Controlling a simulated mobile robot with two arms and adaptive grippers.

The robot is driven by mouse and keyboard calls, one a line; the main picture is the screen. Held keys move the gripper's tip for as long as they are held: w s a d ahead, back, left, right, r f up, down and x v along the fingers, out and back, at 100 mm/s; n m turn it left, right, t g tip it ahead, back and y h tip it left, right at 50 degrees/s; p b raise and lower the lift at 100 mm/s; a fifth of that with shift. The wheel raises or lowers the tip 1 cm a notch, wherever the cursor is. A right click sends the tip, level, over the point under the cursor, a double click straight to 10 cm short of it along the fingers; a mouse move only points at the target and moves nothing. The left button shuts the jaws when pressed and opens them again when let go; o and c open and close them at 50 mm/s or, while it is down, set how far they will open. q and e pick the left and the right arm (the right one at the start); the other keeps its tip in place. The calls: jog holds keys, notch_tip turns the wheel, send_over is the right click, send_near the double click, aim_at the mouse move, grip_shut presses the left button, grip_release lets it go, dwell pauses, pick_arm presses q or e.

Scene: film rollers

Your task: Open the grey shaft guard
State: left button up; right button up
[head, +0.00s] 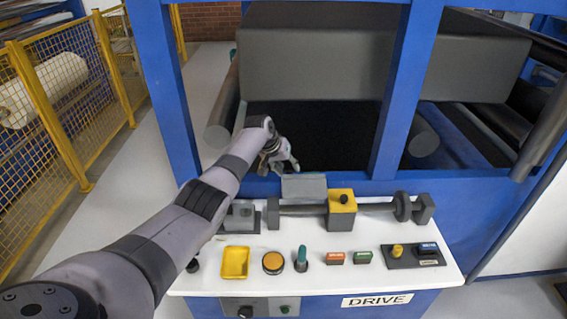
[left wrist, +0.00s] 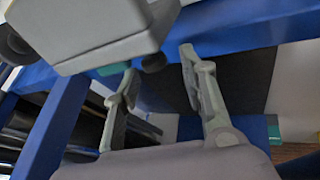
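The grey shaft guard (head: 303,187) is a flat grey plate standing raised behind the shaft (head: 303,210), which lies exposed in front of it. My left gripper (head: 288,163) is just above and behind the guard's upper edge, near its left end. In the left wrist view its two fingers (left wrist: 158,62) are apart with nothing between them. A large pale grey block (left wrist: 90,30) is close at the upper left there; I cannot tell whether it is the guard. Contact with the guard cannot be made out. My right gripper is not in view.
A yellow block with a black knob (head: 341,210) sits on the shaft, right of the guard. The white panel (head: 310,278) carries a yellow tray (head: 235,262), an orange button (head: 273,262) and a green-topped lever (head: 301,258). Blue posts (head: 402,100) frame the rollers behind.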

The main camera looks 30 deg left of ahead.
pick_arm(q)
jog(key=v, duration=1.2)
jog(key=shift+a+f, duration=0.1)
jog(key=shift+f, duration=0.05)
